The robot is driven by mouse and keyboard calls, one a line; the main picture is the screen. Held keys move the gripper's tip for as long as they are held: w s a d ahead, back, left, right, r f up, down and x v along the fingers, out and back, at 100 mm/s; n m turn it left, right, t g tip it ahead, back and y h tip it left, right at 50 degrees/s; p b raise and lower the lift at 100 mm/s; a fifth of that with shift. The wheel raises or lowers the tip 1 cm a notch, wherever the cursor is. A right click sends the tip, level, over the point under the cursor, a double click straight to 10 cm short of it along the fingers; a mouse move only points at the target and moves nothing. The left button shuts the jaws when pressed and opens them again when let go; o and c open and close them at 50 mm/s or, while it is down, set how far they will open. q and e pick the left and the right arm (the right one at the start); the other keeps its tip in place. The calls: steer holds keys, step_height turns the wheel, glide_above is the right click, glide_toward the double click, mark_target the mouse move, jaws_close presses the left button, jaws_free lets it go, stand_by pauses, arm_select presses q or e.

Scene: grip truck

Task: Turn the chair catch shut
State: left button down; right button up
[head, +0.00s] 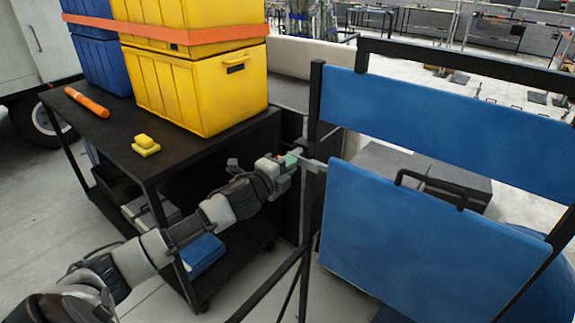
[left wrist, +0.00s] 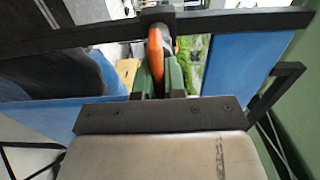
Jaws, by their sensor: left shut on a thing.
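The chair has a black frame (head: 315,108) with a blue upper panel (head: 440,120) and a blue lower panel (head: 400,230). My left gripper (head: 296,158) reaches in from the left to the near upright of this frame. In the left wrist view its green fingers (left wrist: 160,78) are shut on an orange piece, which I take for the chair catch (left wrist: 155,48). The catch stands at the black bar of the frame. In the head view the fingers and a grey plate (head: 313,166) hide most of it, and I cannot tell its exact turn. My right gripper is not in view.
A black cart (head: 105,130) stands left of the chair, close to my left arm. It bears yellow bins (head: 190,95), blue bins, an orange tube (head: 87,102) and a small yellow block (head: 145,145). A black handle (head: 430,186) tops the lower panel. A truck is at far left.

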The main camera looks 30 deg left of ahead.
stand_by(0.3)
arm_select(q)
steer(key=c, duration=1.2)
jaws_free()
steer(key=s+b, duration=0.3)
steer(key=s, duration=0.7)
steer(key=shift+s+a+b, duration=0.35)
steer(key=shift+s+a, duration=0.05)
steer(key=shift+a, duration=0.05)
steer(key=shift+f, duration=0.1)
